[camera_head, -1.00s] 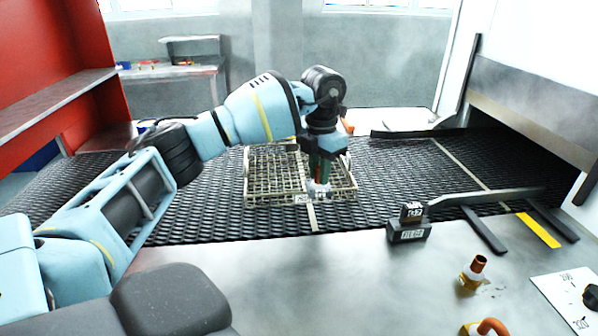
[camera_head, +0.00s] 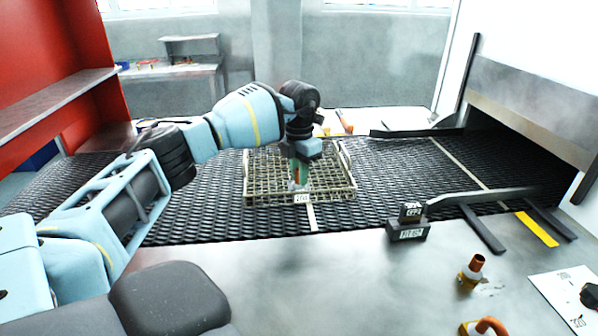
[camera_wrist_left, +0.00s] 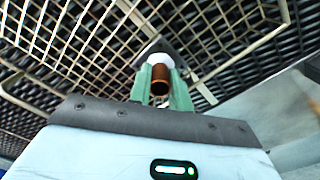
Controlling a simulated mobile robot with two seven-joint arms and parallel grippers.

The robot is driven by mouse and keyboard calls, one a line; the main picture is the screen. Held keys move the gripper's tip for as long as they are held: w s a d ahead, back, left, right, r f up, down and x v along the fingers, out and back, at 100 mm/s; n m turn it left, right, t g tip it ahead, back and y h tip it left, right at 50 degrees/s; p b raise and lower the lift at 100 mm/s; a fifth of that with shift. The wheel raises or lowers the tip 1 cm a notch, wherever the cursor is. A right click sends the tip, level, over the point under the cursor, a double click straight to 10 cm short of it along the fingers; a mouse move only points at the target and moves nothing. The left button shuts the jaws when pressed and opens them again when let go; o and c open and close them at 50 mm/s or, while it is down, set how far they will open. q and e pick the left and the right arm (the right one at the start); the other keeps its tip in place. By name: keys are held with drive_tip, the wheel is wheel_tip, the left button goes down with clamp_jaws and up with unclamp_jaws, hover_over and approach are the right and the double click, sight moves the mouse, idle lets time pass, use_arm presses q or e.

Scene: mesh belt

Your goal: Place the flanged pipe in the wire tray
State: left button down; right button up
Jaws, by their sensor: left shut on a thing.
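The wire tray (camera_head: 335,190) sits on the black mesh belt, and its wire grid also fills the upper part of the left wrist view (camera_wrist_left: 90,50). My left gripper (camera_head: 299,180) is over the front middle of the tray, pointing down. Its green fingers in the left wrist view (camera_wrist_left: 163,90) are shut on the flanged pipe (camera_wrist_left: 160,78), which shows a copper-brown tube end and a whitish part beyond it. In the head view the pipe is mostly hidden by the fingers. I cannot tell whether it touches the tray's wires. My right gripper is not in view.
A dark labelled block (camera_head: 408,230) stands at the belt's near edge. The table's middle is clear.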

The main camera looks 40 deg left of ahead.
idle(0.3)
use_arm(q)
drive_tip(key=c, duration=1.3)
unclamp_jaws()
drive_tip(key=shift+f, duration=0.1)
wheel_tip(320, 180, up, 12)
drive_tip(key=shift+r, duration=0.2)
